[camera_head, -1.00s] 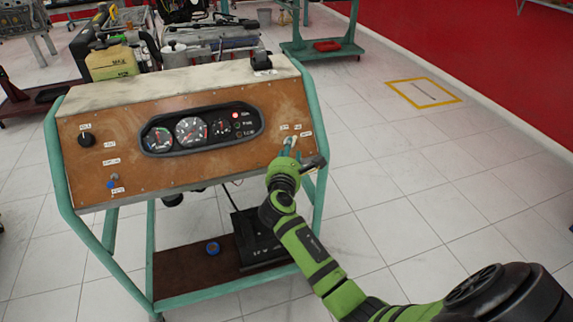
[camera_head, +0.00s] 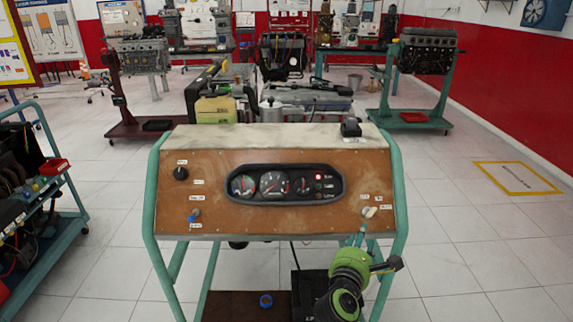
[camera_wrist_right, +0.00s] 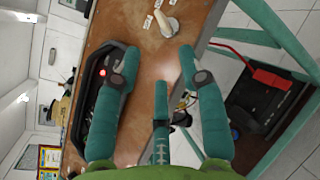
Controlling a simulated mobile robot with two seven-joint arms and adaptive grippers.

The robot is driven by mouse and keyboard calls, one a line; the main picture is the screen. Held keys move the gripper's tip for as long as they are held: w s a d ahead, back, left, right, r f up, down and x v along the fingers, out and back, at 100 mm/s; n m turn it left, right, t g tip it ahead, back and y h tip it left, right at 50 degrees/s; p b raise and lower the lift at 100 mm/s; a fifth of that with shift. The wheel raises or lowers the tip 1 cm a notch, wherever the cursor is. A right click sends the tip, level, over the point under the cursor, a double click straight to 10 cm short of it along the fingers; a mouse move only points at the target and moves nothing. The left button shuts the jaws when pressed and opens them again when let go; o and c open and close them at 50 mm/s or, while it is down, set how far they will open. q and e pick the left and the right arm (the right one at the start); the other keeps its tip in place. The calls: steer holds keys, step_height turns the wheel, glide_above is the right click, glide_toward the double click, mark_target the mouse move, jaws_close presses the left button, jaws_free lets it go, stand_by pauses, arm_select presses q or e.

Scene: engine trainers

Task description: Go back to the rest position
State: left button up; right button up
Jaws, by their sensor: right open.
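My right gripper (camera_head: 360,237) is green with teal fingers and sits low in front of the trainer panel (camera_head: 230,217), just below its right edge area. In the right wrist view the same gripper (camera_wrist_right: 160,85) has its fingers spread, with nothing between them. A pale rotary switch (camera_head: 369,212) is on the right of the panel, above the fingertips; it also shows in the wrist view (camera_wrist_right: 166,24), apart from the fingers. My left gripper is not in view.
The gauge cluster (camera_head: 285,184) shows a lit red lamp. A teal frame carries the console. A cart (camera_head: 62,230) stands at the left. Engine stands (camera_head: 425,60) are behind. The floor on the right is clear around a yellow marked square (camera_head: 517,178).

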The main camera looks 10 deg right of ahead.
steer(key=s+a+f+m+g+y, duration=0.1)
steer(key=a+f+y, duration=0.1)
steer(key=f, duration=0.8)
steer(key=s+a+f+m+g+y, duration=0.1)
steer(key=s+a+f+y, duration=0.15)
steer(key=f, duration=0.75)
steer(key=s+a+f+m+g+y, duration=0.2)
steer(key=s+f, duration=0.3)
steer(key=f, duration=0.3)
steer(key=s+a+f+m+g+y, duration=0.1)
steer(key=s+f+m+g, duration=0.15)
steer(key=s+f, duration=0.4)
steer(key=s+f+m+g+y, duration=0.1)
steer(key=s+f+m, duration=0.3)
steer(key=s, duration=0.6)
steer(key=s+a+f+m+g+y, duration=0.1)
steer(key=s+f+m+g, duration=0.1)
steer(key=s+f+m, duration=0.3)
steer(key=s+f+m+g+y, duration=0.1)
steer(key=s+f+m, duration=0.3)
steer(key=s+f, duration=0.5)
steer(key=s+g, duration=0.1)
steer(key=s, duration=0.7)
steer(key=shift+a, duration=0.25)
steer(key=shift+m+g, duration=0.25)
